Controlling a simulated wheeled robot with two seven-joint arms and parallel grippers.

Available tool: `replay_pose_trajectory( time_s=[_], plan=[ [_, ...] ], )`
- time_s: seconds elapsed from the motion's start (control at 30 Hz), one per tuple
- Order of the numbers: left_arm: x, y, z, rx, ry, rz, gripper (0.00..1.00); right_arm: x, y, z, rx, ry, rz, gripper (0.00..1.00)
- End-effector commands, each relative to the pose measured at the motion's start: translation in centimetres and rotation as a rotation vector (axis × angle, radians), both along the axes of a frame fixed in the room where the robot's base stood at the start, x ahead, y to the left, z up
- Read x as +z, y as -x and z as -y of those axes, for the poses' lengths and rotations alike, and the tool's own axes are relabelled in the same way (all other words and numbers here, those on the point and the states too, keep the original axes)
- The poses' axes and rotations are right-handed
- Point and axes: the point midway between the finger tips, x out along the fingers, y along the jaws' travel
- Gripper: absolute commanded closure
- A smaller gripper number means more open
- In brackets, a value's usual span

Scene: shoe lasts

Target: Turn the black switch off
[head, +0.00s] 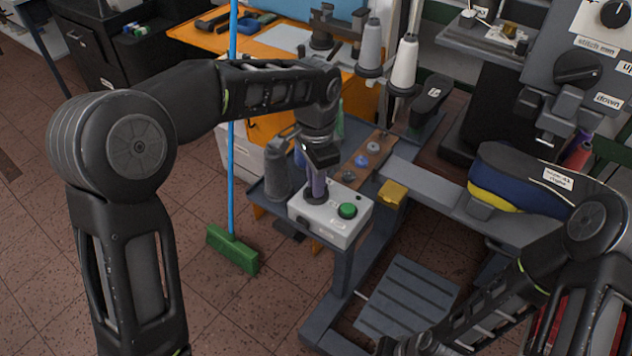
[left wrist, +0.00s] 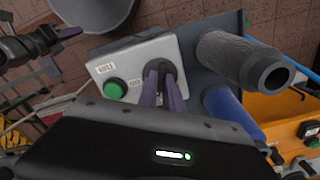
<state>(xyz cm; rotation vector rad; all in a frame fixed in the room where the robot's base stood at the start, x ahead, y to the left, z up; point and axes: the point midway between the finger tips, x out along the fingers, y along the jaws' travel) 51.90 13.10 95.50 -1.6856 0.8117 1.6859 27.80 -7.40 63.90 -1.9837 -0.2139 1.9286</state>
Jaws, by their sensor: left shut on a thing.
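The light grey control box (head: 322,222) stands on the blue-grey machine frame. It carries a round green button (head: 347,211) and the black switch (head: 316,197). My left gripper (head: 318,186) points down onto the switch with its purple fingers shut on it. In the left wrist view the fingers (left wrist: 163,80) meet the black switch (left wrist: 159,66), beside the green button (left wrist: 115,91). The fingers hide part of the switch, so I cannot tell its setting. My right gripper (head: 418,346) is low at the bottom edge, away from the box; its jaws are unclear.
A dark grey cylinder (left wrist: 240,60) and a blue one (left wrist: 232,108) stand close beside the box. A yellow block (head: 393,193) sits on the frame to its right. A green broom (head: 232,250) leans at the left. A slatted pedal (head: 408,296) lies below.

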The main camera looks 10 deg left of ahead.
Motion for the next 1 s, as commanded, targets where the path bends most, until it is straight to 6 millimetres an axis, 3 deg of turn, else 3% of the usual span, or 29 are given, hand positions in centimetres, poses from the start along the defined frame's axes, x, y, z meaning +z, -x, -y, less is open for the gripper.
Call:
replay_pose_trajectory(
  time_s=[0.5, 1.0],
  plan=[
    [0.07, -0.06, 0.01, 0.426, 0.000, 0.003, 1.00, -0.29, -0.04, -0.02, 0.001, -0.001, 0.001, 1.00],
    [0.10, -0.07, -0.02, 0.537, 0.001, 0.002, 1.00, -0.32, -0.05, -0.02, 0.001, -0.001, 0.001, 1.00]
  ],
)
